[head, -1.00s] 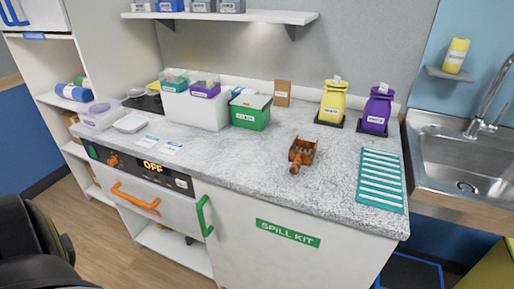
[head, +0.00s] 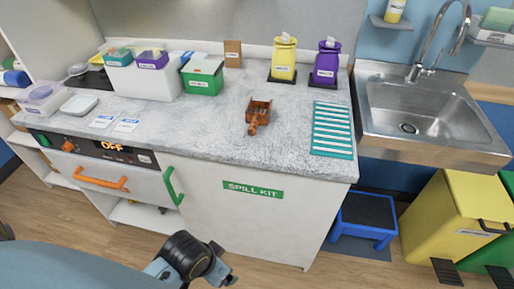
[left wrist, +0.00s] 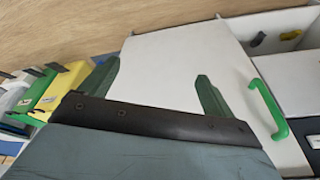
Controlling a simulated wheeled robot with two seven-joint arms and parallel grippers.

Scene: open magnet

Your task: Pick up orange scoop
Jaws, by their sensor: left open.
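The orange scoop (head: 259,112) lies on the grey speckled counter (head: 215,128), near its front edge and right of the middle, with its handle toward the front. My left arm comes in from the lower left in the head view, and its end is low in front of the cabinet, below the counter and apart from the scoop. In the left wrist view my left gripper (left wrist: 157,76) has two green fingers spread wide with nothing between them, facing the white cabinet front. The scoop is not visible in the wrist view. My right gripper is not in view.
A teal striped mat (head: 332,129) lies right of the scoop. A green handle (head: 173,186) sticks out below the counter. The counter around the scoop is clear.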

